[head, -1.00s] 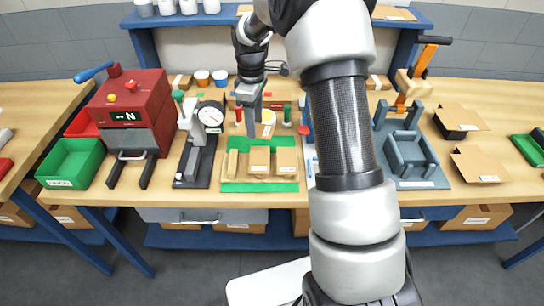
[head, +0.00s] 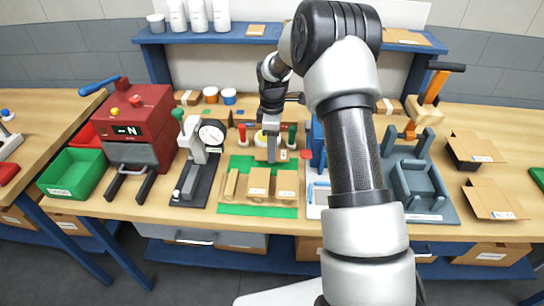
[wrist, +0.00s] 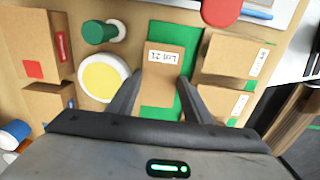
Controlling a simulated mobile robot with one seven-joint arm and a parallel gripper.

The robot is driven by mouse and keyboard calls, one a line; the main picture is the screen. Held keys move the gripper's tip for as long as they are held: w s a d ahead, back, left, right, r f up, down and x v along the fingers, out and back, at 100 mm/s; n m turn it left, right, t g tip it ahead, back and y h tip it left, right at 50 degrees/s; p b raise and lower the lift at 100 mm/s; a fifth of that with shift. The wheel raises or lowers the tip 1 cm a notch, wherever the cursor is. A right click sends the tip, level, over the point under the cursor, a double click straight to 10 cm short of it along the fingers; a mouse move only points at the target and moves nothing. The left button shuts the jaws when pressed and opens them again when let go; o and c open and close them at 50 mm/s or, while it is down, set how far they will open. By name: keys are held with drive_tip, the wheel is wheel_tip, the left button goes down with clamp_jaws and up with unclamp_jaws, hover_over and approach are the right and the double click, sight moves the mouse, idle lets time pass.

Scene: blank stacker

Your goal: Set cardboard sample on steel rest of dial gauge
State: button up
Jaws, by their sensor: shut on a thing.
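My gripper (head: 271,152) is over the green mat (head: 230,209) at the rear of the blocks. In the wrist view my gripper (wrist: 157,95) has a small brown cardboard piece (wrist: 163,60) with a printed white label between its fingers. The dial gauge (head: 212,133) stands to the left of my gripper, with a white round face and a green knob, on a black base. A grey steel block (head: 188,184), seemingly its rest, is on the front of that base and looks bare. The cardboard is hard to make out in the head view.
Brown blocks (head: 259,182) stand on the green mat. A yellow-topped white round thing (wrist: 104,77), a red post (head: 241,134) and a green post (head: 292,135) are close by my gripper. A red machine (head: 135,115) is left of the gauge; a grey-blue press (head: 415,180) is at right.

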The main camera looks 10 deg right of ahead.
drive_tip(key=shift+f, duration=1.7)
drive_tip(key=shift+f, duration=0.2)
drive_tip(key=o, duration=1)
